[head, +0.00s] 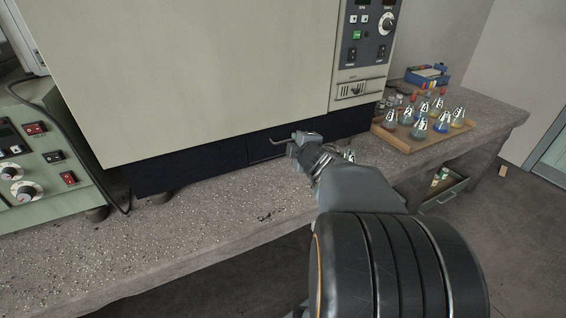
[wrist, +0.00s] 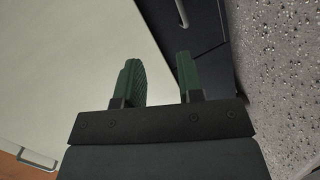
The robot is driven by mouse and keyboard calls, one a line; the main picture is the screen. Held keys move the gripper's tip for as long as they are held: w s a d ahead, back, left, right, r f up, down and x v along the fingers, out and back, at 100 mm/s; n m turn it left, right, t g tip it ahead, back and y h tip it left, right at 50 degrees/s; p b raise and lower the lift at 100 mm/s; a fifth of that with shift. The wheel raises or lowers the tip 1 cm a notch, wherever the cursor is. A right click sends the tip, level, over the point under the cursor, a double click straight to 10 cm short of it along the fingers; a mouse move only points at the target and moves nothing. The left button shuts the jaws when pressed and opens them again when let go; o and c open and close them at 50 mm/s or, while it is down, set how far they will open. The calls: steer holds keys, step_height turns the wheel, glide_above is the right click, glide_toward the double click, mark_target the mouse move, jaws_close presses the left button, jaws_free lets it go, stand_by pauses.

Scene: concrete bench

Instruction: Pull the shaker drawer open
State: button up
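The shaker (head: 200,70) is a large pale cabinet with a dark base on the bench. The drawer (head: 262,150) is a dark panel in that base and looks shut. Its metal handle (head: 280,141) sticks out just left of my gripper (head: 306,142). In the wrist view my gripper (wrist: 160,82) has its two green fingers apart, with nothing seen between them. A short grey bar (wrist: 182,13), apparently the handle, lies beyond the right fingertip.
A wooden tray (head: 400,143) of several labelled flasks stands right of the shaker. A green instrument (head: 40,160) with knobs stands at the left. The speckled bench (head: 190,222) is clear in front of the shaker. A green open box (head: 444,192) sits below the bench at right.

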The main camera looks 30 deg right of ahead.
mark_target(284, 142)
step_height(284, 142, down, 5)
steer(key=d+n+t+y+b, duration=0.1)
steer(key=d+n+y+b, duration=0.15)
steer(key=n, duration=0.25)
steer(key=b+x, duration=0.1)
steer(key=x, duration=0.3)
steer(key=b+x, duration=0.1)
steer(key=x, duration=0.3)
steer(key=r+b+x, duration=0.1)
steer(key=x, duration=0.3)
steer(key=shift+w+a+f, duration=0.15)
steer(key=shift+w+a, duration=0.1)
steer(key=shift+w, duration=0.3)
jaws_close()
